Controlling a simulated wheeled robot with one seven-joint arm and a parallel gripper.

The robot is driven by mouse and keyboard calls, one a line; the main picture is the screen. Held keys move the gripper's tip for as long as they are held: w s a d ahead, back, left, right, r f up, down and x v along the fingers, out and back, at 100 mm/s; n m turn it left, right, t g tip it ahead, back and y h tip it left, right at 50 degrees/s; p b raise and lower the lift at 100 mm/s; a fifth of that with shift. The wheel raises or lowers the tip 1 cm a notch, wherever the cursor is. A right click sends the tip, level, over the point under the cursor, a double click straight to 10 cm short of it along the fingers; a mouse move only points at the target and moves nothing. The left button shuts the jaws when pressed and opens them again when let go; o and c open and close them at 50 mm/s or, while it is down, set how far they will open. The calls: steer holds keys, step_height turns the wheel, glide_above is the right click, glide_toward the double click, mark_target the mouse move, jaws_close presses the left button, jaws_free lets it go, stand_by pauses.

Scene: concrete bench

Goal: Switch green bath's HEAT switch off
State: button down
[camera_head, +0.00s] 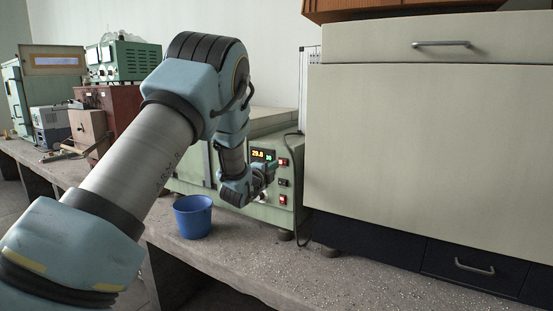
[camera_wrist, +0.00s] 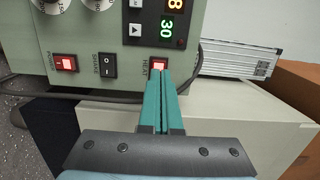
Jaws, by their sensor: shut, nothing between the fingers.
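The green bath (camera_head: 255,125) stands on the bench, its control panel facing out with a lit display (camera_head: 263,155). Its HEAT switch (camera_wrist: 158,66) glows red in the wrist view, by its label; in the head view it is the top switch (camera_head: 284,162) of the column. My gripper (camera_wrist: 161,73) is shut and empty, its teal fingertips right at the HEAT switch's lower edge and covering part of it. I cannot tell whether they touch it. In the head view my gripper (camera_head: 270,167) is in front of the panel, partly hiding it.
The black SHAKE switch (camera_wrist: 108,65) and the red-lit POWER switch (camera_wrist: 65,64) are in line with HEAT. A blue bucket (camera_head: 193,217) stands before the bath. A cable runs down beside the panel, and a large pale cabinet (camera_head: 420,140) stands close on the right.

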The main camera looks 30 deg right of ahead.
mark_target(283, 162)
steer(key=shift+p+x, duration=0.3)
steer(key=shift+x, duration=0.85)
